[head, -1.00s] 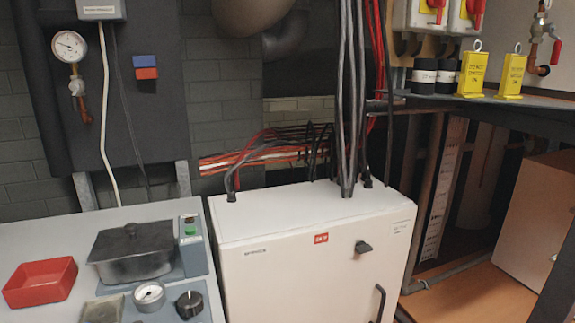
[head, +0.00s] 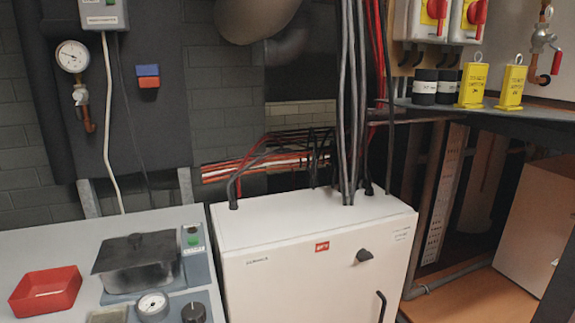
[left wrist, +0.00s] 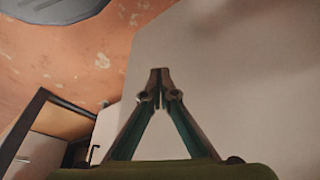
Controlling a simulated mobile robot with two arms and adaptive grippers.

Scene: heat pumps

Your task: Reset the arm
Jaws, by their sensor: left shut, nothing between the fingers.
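My left gripper (left wrist: 160,98) shows in the left wrist view with its two fingers meeting at the tips. It is shut and empty. A plain pale surface lies behind and to the right of it, and I cannot tell how far away that is. Neither of my grippers shows in the head view. My right gripper is not in any frame.
In the head view a white cabinet (head: 290,262) with a black knob stands in the middle. A grey bench (head: 50,247) at left bears a red tray (head: 46,290) and a metal container (head: 137,262). A shelf at right holds yellow lockout tags (head: 473,85).

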